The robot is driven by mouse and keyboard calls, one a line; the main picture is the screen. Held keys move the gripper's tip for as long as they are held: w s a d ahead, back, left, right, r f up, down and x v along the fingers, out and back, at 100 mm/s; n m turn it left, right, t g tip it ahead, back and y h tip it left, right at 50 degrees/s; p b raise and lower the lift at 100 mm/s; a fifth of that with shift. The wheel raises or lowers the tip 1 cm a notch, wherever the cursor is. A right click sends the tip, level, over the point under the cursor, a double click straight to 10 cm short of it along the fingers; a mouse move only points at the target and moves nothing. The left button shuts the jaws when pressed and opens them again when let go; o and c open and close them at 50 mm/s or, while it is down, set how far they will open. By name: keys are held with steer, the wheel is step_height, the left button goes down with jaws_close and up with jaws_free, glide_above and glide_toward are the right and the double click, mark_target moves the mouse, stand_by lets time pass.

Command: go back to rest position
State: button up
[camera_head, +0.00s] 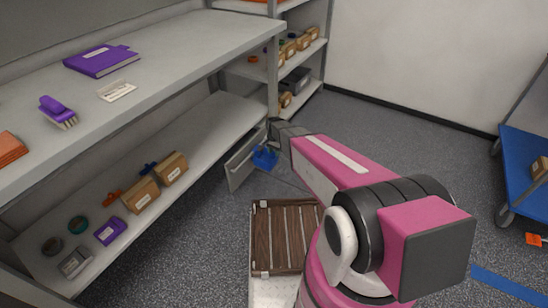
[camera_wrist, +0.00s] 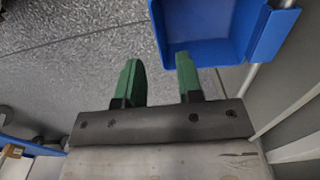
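My gripper (camera_wrist: 158,68) shows in the wrist view with its two green fingers apart and nothing between them. A blue bin (camera_wrist: 205,55) lies just beyond the fingertips to the upper right; I cannot tell whether the right finger touches it. In the head view my pink arm reaches up and left, toward the end of the shelf. A small blue object (camera_head: 265,157) shows near its far end, beside a grey panel (camera_head: 241,163). The fingers cannot be made out there.
A long grey shelf (camera_head: 190,50) on the left holds a purple binder (camera_head: 101,60), a purple brush (camera_head: 57,112) and boxes below. A wooden slatted crate (camera_head: 262,235) is under my arm. A blue cart (camera_head: 525,170) stands right.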

step_height(320, 180, up, 6)
steer(key=s+d+r+n, duration=0.3)
steer(key=s+d+r, duration=0.4)
steer(key=s, duration=0.4)
steer(key=s+d+r+n, duration=0.3)
steer(key=s+d+r, duration=0.4)
steer(key=s, duration=0.5)
step_height(320, 180, up, 2)
steer(key=shift+d+r+n, duration=0.15)
steer(key=shift+r+n, duration=0.1)
steer(key=shift+n, duration=0.15)
